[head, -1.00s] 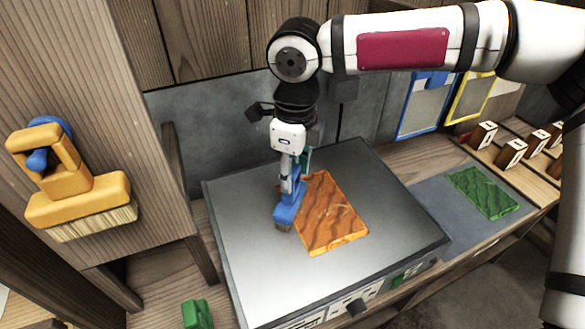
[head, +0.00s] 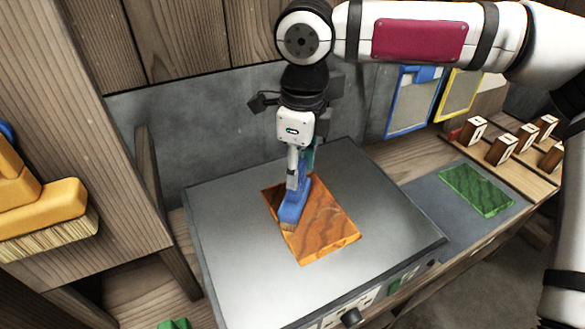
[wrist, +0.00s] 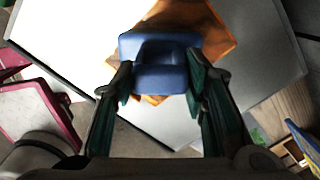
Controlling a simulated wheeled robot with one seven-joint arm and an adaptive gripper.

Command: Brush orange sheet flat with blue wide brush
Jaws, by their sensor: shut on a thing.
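The orange sheet (head: 328,236) lies on the grey metal plate (head: 225,255), its surface wavy with darker streaks. The blue brush (head: 293,208) is upright with its bristle end down over the left part of the sheet. My gripper (head: 300,180) is shut on the brush's upper part. In the wrist view the blue brush (wrist: 160,80) sits between the two fingers (wrist: 162,85), with the orange sheet (wrist: 220,35) partly hidden behind it. I cannot tell how firmly the bristles touch the sheet.
A yellow brush (head: 45,210) hangs on the wooden post at left. A green sheet (head: 478,188) lies on a grey mat at right, near several wooden blocks (head: 502,150). Blue and yellow frames (head: 412,100) lean at the back. A green object (head: 174,324) shows at the bottom edge.

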